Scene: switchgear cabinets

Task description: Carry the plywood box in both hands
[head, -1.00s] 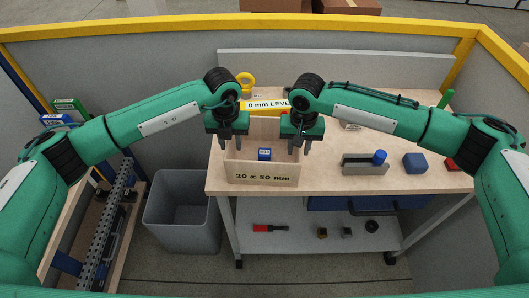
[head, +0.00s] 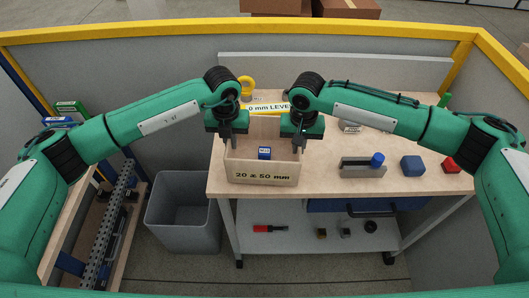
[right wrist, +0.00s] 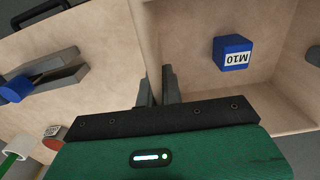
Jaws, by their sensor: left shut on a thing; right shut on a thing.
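The open plywood box (head: 262,172), marked "20 x 50 mm" on its front, is at the left front of the workbench. A small blue block with a white label (head: 264,153) lies inside; in the right wrist view the block (right wrist: 233,52) reads "M10". My left gripper (head: 230,142) is shut on the box's left wall. My right gripper (head: 298,143) is shut on its right wall; in the right wrist view its fingers (right wrist: 157,88) straddle that wall. I cannot tell whether the box's underside touches the bench.
The workbench (head: 330,170) holds a grey fixture with a blue knob (head: 364,165), a blue block (head: 412,166) and a red block (head: 451,164) to the right. A yellow level (head: 265,107) lies behind the box. A grey bin (head: 182,212) stands left of the bench.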

